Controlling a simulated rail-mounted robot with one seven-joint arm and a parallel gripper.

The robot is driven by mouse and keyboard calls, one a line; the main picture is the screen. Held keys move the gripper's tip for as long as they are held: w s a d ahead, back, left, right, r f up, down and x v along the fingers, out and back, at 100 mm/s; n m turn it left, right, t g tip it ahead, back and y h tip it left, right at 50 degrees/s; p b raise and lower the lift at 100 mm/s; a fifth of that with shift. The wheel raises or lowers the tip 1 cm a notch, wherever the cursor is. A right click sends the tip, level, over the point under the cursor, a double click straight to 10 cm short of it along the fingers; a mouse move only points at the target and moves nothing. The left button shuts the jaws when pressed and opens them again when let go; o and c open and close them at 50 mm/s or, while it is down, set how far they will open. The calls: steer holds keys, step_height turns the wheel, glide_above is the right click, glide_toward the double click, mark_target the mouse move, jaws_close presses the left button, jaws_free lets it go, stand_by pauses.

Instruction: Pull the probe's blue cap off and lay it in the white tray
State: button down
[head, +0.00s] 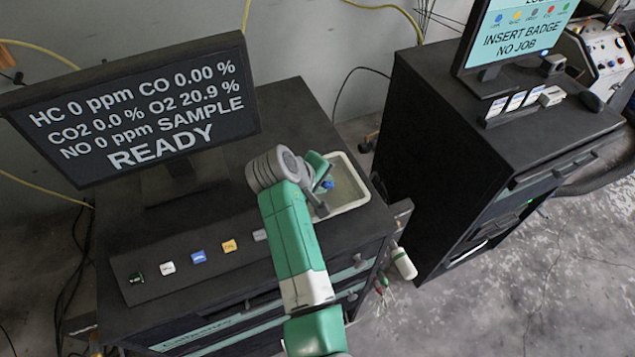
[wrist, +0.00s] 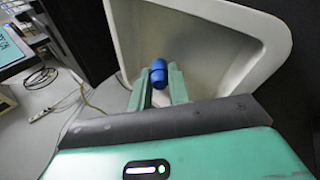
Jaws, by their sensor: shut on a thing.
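The blue cap (head: 328,184) is a small rounded piece held at the tips of my gripper (head: 321,187). In the wrist view the blue cap (wrist: 159,71) sits between the two green fingers of my gripper (wrist: 159,82), which are shut on it. The white tray (head: 366,191) lies on the black cart's top, at its right end. The cap is over the tray's inside; in the wrist view the tray (wrist: 255,22) fills the background. I cannot tell how high the cap is above its floor. I cannot make out the probe for certain.
A monitor (head: 130,105) reading READY stands on the left of the cart (head: 285,100). A strip with small coloured buttons (head: 198,257) runs along the front. A white cylinder (head: 404,263) hangs at the cart's right side. A second black cabinet (head: 450,120) stands to the right.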

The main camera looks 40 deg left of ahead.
steer(key=shift+f, duration=0.3)
steer(key=c, duration=1.2)
jaws_free()
steer(key=shift+c, duration=0.2)
steer(key=v, duration=0.8)
steer(key=shift+w+r, duration=0.1)
steer(key=shift+w, duration=0.05)
